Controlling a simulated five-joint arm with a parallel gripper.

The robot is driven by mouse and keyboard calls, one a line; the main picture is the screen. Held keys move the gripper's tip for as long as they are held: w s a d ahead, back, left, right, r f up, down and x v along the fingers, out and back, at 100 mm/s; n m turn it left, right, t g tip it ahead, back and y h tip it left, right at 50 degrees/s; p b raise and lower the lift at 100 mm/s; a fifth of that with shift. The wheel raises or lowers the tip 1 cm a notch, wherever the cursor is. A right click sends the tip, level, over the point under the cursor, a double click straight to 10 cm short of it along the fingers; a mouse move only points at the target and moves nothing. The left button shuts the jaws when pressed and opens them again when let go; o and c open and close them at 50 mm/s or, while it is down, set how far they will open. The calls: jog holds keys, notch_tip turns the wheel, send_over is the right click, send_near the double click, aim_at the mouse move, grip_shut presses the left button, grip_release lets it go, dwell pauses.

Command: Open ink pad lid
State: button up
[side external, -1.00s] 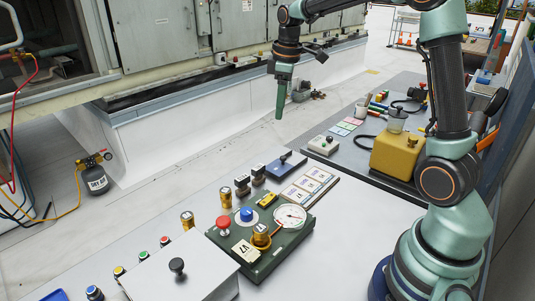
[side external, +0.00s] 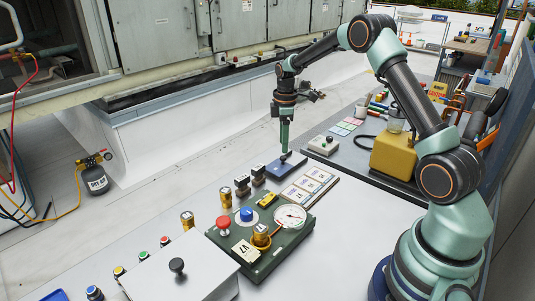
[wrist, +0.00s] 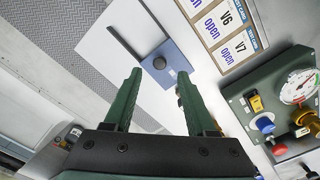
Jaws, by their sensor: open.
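The ink pad (side external: 277,169) is a flat blue box with a small dark knob on its lid. It lies on the white bench behind the green gauge panel. The lid looks shut. In the wrist view the ink pad (wrist: 174,73) lies beyond my fingertips, and its round dark knob (wrist: 160,62) shows in line with the gap between them. My gripper (side external: 285,152) points down just above the knob in the side view. In the wrist view my gripper (wrist: 158,84) has its green fingers spread and empty. I cannot tell whether a fingertip touches the lid.
A green panel (side external: 262,262) with a gauge and buttons is in front. A grey box with a knob (side external: 323,146) stands behind, near a yellow can (side external: 394,156).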

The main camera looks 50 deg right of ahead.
aim_at(283, 157)
jog(key=shift+f, duration=2.3)
grip_shut()
